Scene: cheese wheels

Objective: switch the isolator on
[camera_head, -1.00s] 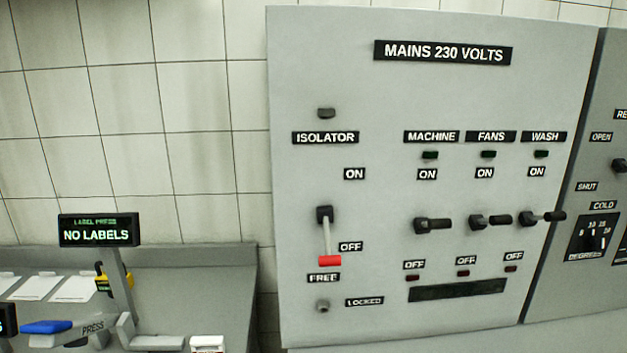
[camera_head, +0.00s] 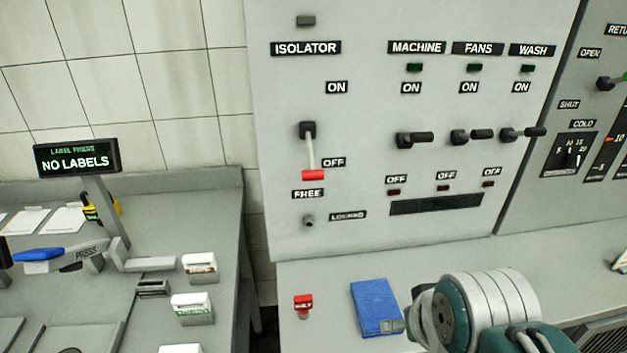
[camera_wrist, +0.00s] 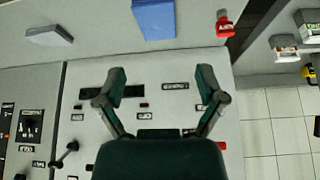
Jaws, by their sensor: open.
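The isolator lever (camera_head: 311,152) is on the grey MAINS panel in the head view. It hangs down from its black pivot, and its red handle (camera_head: 313,175) is beside the OFF label (camera_head: 334,162). The ON label (camera_head: 337,87) is above it. A small round knob (camera_head: 309,220) sits below, between FREE and LOCKED. My gripper (camera_wrist: 161,82) is open and empty in the wrist view, which looks upside down. A bit of red (camera_wrist: 221,145), probably the handle, shows beyond its right finger. My fingers do not show in the head view.
Three black switches, MACHINE (camera_head: 414,139), FANS (camera_head: 471,135) and WASH (camera_head: 522,133), are to the right of the isolator. A red tagged item (camera_head: 303,304) and a blue booklet (camera_head: 375,307) lie on the bench below. The label press (camera_head: 82,254) stands at left.

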